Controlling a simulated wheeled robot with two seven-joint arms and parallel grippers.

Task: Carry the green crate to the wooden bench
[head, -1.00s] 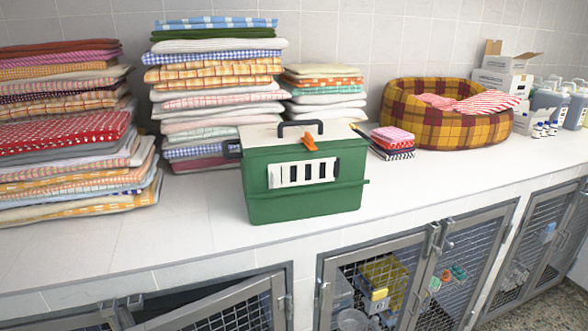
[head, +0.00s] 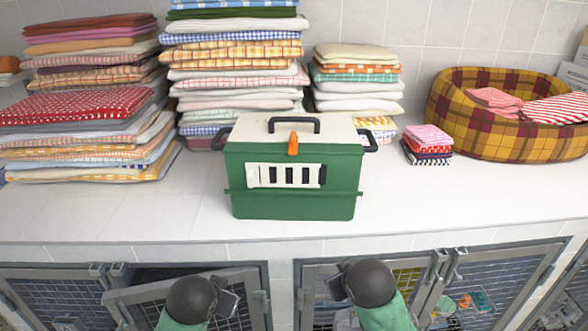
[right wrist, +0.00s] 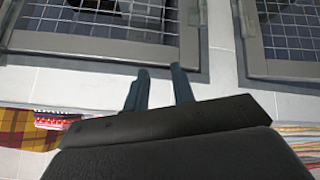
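The green crate (head: 292,209) stands upright on a white tiled counter, its front facing me. It has a cream top, a dark top handle (head: 293,124), an orange latch, a slotted white front panel and dark side handles. My left gripper (head: 226,290) is in front of the counter, below the crate and apart from it; its fingers are too hidden to judge. My right gripper (head: 338,285) is also low in front of the counter, apart from the crate. The right wrist view shows its two fingers (right wrist: 160,82) spread and empty. No wooden bench is in view.
Stacks of folded towels (head: 240,70) stand behind and left of the crate. A small towel pile (head: 427,146) and a plaid pet bed (head: 455,115) are to the right. Mesh kennel doors line the counter front; one door (head: 190,296) stands ajar. The counter (head: 180,215) beside the crate is clear.

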